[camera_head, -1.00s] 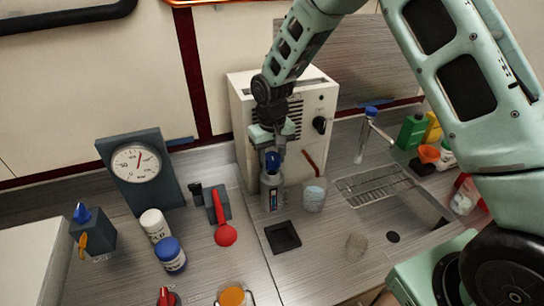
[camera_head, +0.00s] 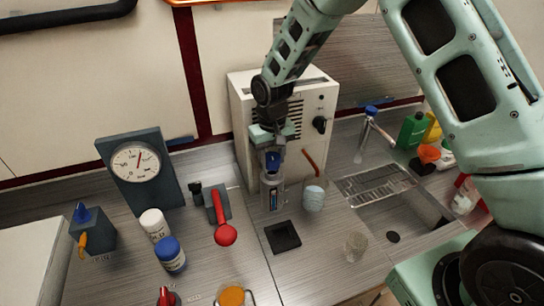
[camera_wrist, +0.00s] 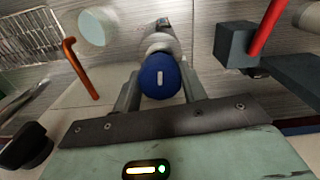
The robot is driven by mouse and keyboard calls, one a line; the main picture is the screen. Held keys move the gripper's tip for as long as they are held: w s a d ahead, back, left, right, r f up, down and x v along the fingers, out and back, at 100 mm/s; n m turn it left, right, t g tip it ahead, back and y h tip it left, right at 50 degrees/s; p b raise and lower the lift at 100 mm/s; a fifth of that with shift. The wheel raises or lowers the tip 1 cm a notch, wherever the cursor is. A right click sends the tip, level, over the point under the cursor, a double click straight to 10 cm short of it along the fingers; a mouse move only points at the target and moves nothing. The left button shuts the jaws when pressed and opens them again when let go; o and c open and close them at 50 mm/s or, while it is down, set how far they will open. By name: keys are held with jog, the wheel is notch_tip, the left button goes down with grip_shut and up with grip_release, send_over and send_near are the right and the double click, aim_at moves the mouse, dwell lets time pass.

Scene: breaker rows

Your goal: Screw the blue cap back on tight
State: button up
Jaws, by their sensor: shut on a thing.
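The blue cap (camera_head: 273,161) sits at the top of a grey bottle (camera_head: 272,198), which stands upright on the counter in front of the white machine. My gripper (camera_head: 272,158) points down from above, with its fingers around the cap. In the wrist view the round blue cap (camera_wrist: 160,77), with a pale bar mark on top, lies between the two fingers of my gripper (camera_wrist: 160,88). The jaws are shut on it. The grey bottle (camera_wrist: 158,43) shows in part beyond the cap. The thread is hidden, so I cannot tell how tightly the cap sits.
The white machine (camera_head: 240,115) stands close behind the bottle. An orange-red lever (camera_head: 311,162) and a pale cup (camera_head: 314,198) are close on the right. A red-handled lever (camera_head: 225,234) is on the left. A white jar with a blue lid (camera_head: 170,254) stands front left.

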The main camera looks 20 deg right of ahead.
aim_at(272, 156)
jog(key=shift+f+b, duration=0.7)
jog(key=shift+f, duration=0.45)
jog(key=o, duration=1)
jog(key=shift+o, duration=0.2)
jog(key=shift+r, duration=0.1)
notch_tip(272, 156, up, 17)
jog(key=b, duration=0.4)
jog(key=shift+r, duration=0.15)
jog(key=shift+c, duration=0.2)
